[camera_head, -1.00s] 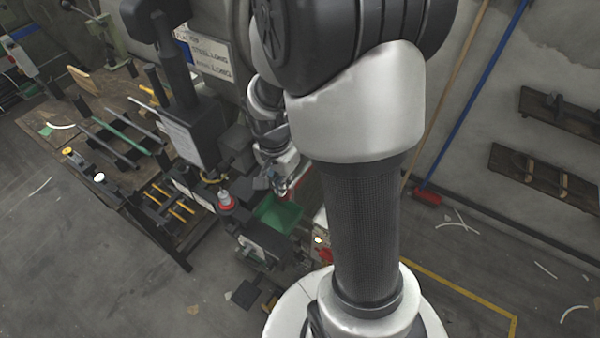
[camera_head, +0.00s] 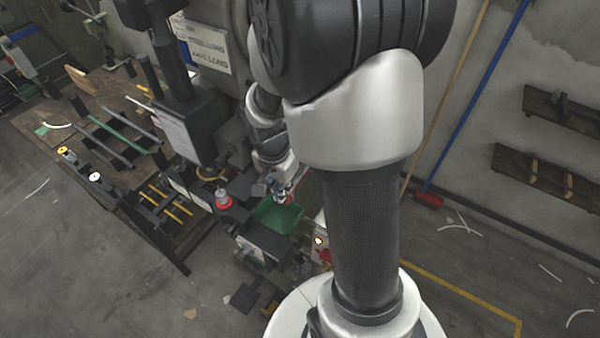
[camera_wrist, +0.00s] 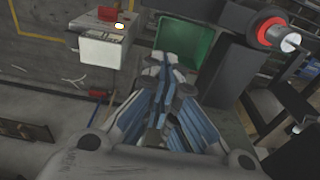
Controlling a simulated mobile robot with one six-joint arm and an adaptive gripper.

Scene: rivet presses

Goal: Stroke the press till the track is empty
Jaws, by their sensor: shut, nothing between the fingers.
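The press (camera_head: 187,125) is a dark machine with a thick column and a pale label plate, left of my arm in the head view. A silver cylinder with a red ring (camera_head: 223,201) sits at its lower front and also shows at upper right in the wrist view (camera_wrist: 275,33). My gripper (camera_head: 283,197) is shut and empty, just above a green bin (camera_head: 264,222). In the wrist view its fingertips (camera_wrist: 164,62) lie against the bin's near side in the picture; contact cannot be told. I cannot make out the track or any rivets in it.
A pale control box (camera_wrist: 100,48) with a red button and a lit button stands left of the bin in the wrist view. A workbench (camera_head: 90,110) with rods and yellow-handled tools is at left. A blue pole (camera_head: 470,100) leans on the wall.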

